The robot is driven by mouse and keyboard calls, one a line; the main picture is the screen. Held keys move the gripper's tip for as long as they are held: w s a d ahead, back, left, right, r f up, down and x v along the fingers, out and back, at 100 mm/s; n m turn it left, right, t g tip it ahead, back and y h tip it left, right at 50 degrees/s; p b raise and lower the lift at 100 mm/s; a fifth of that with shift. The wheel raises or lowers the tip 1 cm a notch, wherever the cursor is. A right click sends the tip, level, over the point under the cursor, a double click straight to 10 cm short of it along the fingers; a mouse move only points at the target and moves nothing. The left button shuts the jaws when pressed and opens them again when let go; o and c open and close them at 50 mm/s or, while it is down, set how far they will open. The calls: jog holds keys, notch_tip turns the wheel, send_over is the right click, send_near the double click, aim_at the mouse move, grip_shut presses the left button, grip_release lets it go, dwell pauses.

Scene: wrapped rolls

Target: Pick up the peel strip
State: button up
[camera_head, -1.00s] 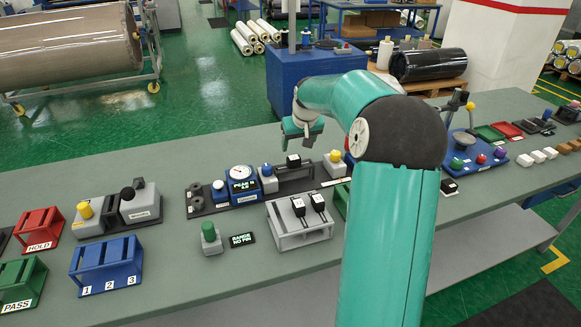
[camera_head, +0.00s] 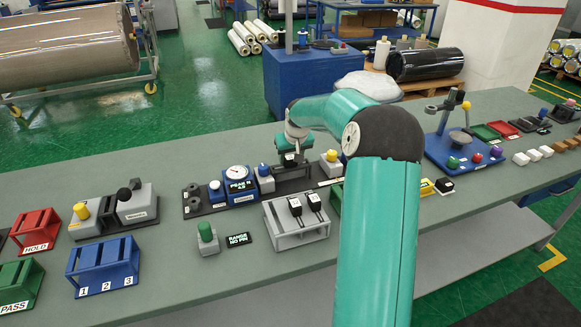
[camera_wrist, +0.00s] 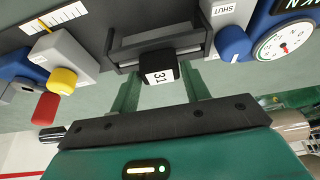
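The strip that I take for the peel strip ends in a black tab with a white label reading 31 (camera_wrist: 160,72). It lies at the dark grey fixture (camera_wrist: 122,50) beside the dial gauge. My gripper (camera_wrist: 160,88) points at the tab in the wrist view. Its two green fingers stand apart on either side, with small gaps to the tab. In the head view my gripper (camera_head: 292,160) is over the fixture and hides the tab. The rest of the strip cannot be made out.
The blue dial gauge (camera_head: 238,181) and a grey block with a yellow knob (camera_head: 331,160) flank the fixture. A grey rack (camera_head: 297,228) holding two black-tabbed strips stands in front. Blue (camera_head: 105,270) and red (camera_head: 36,230) racks are at the left.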

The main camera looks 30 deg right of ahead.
jog(key=c, duration=0.5)
jog(key=shift+r, duration=0.15)
